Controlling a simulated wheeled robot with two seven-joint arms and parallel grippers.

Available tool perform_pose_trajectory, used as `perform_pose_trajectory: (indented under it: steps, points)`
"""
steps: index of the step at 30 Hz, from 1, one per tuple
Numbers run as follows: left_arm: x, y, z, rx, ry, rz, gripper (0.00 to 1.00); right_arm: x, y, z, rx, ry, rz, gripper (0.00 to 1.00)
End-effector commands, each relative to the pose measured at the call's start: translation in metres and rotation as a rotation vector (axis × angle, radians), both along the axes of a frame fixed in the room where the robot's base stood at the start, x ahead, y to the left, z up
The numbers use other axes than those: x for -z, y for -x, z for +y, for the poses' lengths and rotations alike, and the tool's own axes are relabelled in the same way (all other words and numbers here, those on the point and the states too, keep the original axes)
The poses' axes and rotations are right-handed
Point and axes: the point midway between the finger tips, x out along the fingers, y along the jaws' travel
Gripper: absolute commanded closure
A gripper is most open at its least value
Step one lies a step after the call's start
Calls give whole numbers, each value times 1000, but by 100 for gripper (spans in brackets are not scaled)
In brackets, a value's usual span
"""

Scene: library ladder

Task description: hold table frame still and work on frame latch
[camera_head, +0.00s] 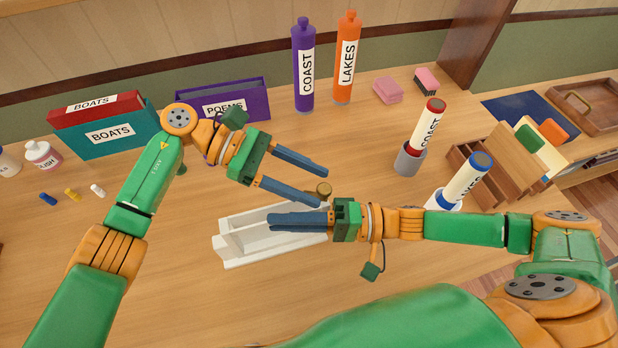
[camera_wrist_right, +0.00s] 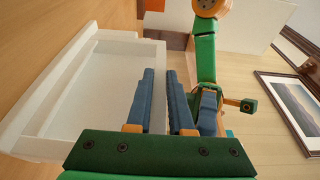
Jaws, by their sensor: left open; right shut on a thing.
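The white table frame (camera_head: 270,250) lies on the wooden table and fills the left of the right wrist view (camera_wrist_right: 90,95). A round brass knob (camera_head: 325,186), which looks like the frame latch, stands at its right back end. My right gripper (camera_head: 269,221) is shut on the frame's wall, its blue fingers covering part of the frame; the fingers also show in the right wrist view (camera_wrist_right: 165,72). My left gripper (camera_head: 319,188) is open, its two fingertips on either side of the knob in the picture. I cannot tell whether they touch it.
Boats boxes (camera_head: 110,137) and a purple Poems box (camera_head: 225,103) stand at the back left. Purple (camera_head: 304,70) and orange (camera_head: 346,60) bottles stand behind. Red-capped (camera_head: 429,125) and blue-capped (camera_head: 467,180) tubes and a wooden rack (camera_head: 500,165) are right. The front left table is clear.

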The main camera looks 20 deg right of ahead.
Motion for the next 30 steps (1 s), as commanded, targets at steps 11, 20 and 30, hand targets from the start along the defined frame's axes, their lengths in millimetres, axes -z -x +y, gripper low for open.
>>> perform_pose_trajectory:
  steps: [11,20,30]
  points:
    - [1,1,-2,-1,0,0,67,1,0,0,1,2,1,100]
    - [1,1,-2,-2,0,-1,100,1,0,0,1,2,1,100]
    - [3,4,0,-130,-5,-6,100,1,0,0,0,2,2,100]
